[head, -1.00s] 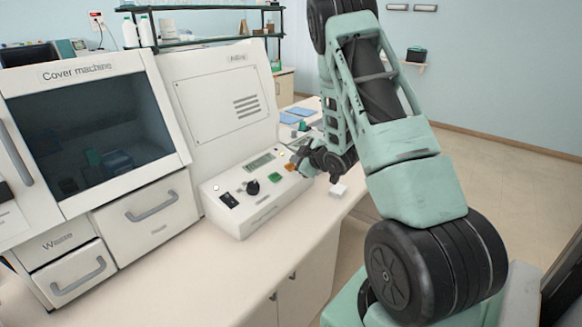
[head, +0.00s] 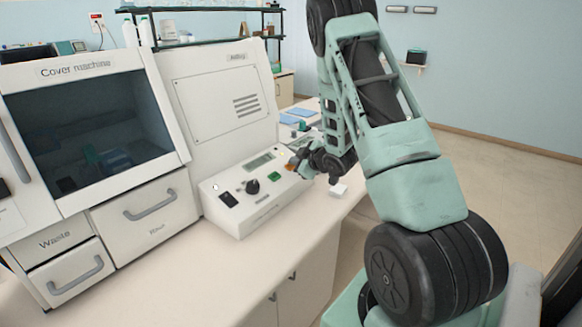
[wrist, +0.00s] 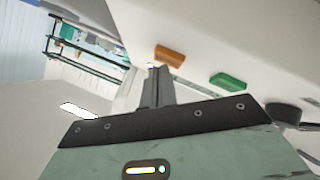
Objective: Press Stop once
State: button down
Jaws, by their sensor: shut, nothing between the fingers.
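The control panel (head: 262,208) slopes out from the white machine on the counter. An orange button (head: 290,168) sits at its right end and a green button (head: 275,177) is to its left. No label on either can be read. In the wrist view the orange button (wrist: 170,54) lies just past my fingertips, with the green button (wrist: 228,82) to the right. My gripper (head: 297,162) is shut and empty, its tips close to the orange button. In the wrist view the shut fingers (wrist: 158,72) point at its near side. I cannot tell whether they touch it.
The panel also has a black knob (head: 252,187), a dark switch (head: 229,199) and a display (head: 260,162). The cover machine (head: 85,115) stands at the left. The front counter is clear.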

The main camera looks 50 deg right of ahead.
jog(key=shift+w+f, duration=0.1)
jog(key=shift+f, duration=0.15)
jog(key=shift+r, duration=0.1)
dwell(0.5)
jog(key=shift+s+r, duration=0.3)
jog(key=shift+r, duration=0.35)
jog(key=shift+s+d+r+p, duration=0.1)
jog(key=shift+s+r+p, duration=0.2)
jog(key=shift+r+p, duration=0.35)
jog(key=shift+s+a+r+p, duration=0.1)
jog(key=shift+s+r+p, duration=0.25)
jog(key=shift+r, duration=0.55)
jog(key=shift+s+d+r+p, duration=0.1)
jog(key=shift+s+r+p, duration=0.1)
jog(key=shift+r+p, duration=0.5)
